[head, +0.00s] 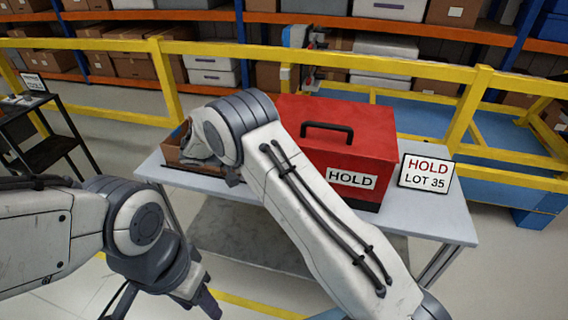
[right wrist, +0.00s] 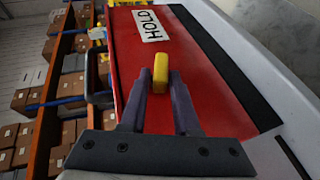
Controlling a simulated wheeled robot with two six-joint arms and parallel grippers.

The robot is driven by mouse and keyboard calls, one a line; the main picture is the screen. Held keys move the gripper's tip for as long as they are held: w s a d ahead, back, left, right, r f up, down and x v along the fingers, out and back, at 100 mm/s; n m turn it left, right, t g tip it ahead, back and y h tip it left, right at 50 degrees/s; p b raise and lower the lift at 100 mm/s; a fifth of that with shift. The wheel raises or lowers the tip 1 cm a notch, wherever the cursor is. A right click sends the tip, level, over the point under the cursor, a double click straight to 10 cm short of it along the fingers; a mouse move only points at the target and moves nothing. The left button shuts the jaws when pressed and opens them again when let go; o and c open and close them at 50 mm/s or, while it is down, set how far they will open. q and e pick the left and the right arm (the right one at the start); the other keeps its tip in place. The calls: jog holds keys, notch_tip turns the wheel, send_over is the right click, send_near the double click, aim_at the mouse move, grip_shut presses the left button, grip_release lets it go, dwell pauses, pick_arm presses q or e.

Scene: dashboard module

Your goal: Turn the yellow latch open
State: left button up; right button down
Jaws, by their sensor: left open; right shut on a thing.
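The red toolbox (head: 368,140) with a black top handle (head: 327,130) and a HOLD label stands on the grey table. Its yellow latch (right wrist: 160,67) shows in the right wrist view on the red face (right wrist: 120,60). My right gripper (right wrist: 163,90) is shut on the latch, one finger on each side. In the head view the latch is hidden by my right arm, which crosses in front of the toolbox. My left gripper (head: 205,300) is open and empty at the lower left, apart from the table.
A sign reading HOLD LOT 35 (head: 427,174) stands right of the toolbox on the table (head: 428,222). An open brown box (head: 176,150) sits at the table's left. A yellow railing (head: 390,68) runs behind, and a black cart (head: 45,130) stands far left.

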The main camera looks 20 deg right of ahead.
pick_arm(q)
jog(key=shift+f+b, duration=0.7)
jog(key=shift+f, duration=0.1)
pick_arm(e)
jog(key=h, duration=0.1)
jog(key=n+h, duration=0.1)
jog(key=h, duration=0.1)
jog(key=shift+f+g, duration=0.4)
jog(key=shift+h, duration=0.3)
jog(key=c, duration=0.8)
grip_release()
pick_arm(q)
jog(key=shift+f, duration=0.1)
pick_arm(e)
jog(key=shift+a, duration=0.1)
